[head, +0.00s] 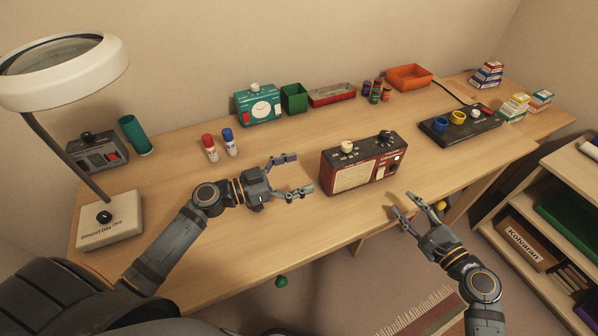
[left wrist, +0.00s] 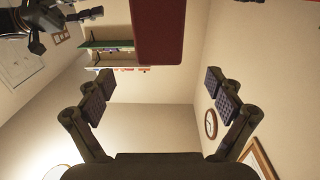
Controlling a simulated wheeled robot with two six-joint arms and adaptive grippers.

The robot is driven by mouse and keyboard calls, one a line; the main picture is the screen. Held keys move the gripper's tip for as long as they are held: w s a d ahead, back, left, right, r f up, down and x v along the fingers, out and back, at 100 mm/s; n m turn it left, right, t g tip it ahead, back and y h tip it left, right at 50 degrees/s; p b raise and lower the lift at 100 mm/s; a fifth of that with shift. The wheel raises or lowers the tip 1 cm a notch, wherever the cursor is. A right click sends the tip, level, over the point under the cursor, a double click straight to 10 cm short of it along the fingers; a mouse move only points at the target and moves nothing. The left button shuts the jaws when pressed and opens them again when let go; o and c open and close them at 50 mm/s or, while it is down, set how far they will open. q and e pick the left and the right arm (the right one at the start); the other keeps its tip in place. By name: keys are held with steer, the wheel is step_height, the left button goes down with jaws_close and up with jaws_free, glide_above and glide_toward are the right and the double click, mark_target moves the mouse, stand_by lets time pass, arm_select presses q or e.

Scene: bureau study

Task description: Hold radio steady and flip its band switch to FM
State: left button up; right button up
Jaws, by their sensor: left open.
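The radio (head: 362,163) is a dark red box with a pale speaker grille, standing upright near the front of the desk. White and black knobs sit on top, and small controls are on the right of its front. I cannot tell which is the band switch or how it is set. My left gripper (head: 297,175) is open and empty, left of the radio and apart from it. The radio's plain red side (left wrist: 158,32) shows beyond the open fingers (left wrist: 155,90) in the left wrist view. My right gripper (head: 402,202) is open and empty, in front of the radio's right end.
A teal timer (head: 258,104), green bin (head: 294,98), red tray (head: 332,94) and orange tray (head: 409,77) line the back. Red and blue bottles (head: 220,145) stand left. A black board with rings (head: 460,125) lies right. A lamp base (head: 109,220) occupies the left front.

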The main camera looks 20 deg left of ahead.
mark_target(337, 161)
arm_select(q)
steer(key=x, duration=1)
steer(key=shift+d, duration=0.25)
steer(key=shift+c, duration=0.2)
steer(key=c, duration=1.9)
arm_select(e)
steer(key=shift+c, duration=0.2)
arm_select(q)
steer(key=shift+o, duration=0.2)
arm_select(e)
steer(key=shift+s+d, duration=0.1)
steer(key=shift+c, duration=1)
steer(key=s+d+m, duration=0.1)
steer(key=m, duration=0.1)
steer(key=s+d+m, duration=0.1)
steer(key=m, duration=0.2)
steer(key=s+m, duration=0.1)
steer(key=m, duration=0.1)
steer(key=shift+s+d+r+m, duration=0.1)
steer(key=shift+d+r+m, duration=0.1)
steer(key=shift+d+m, duration=0.15)
jaws_close()
steer(key=shift+s+d+r+m, duration=0.1)
steer(key=shift+s+d+m, duration=0.2)
steer(key=shift+m, duration=0.65)
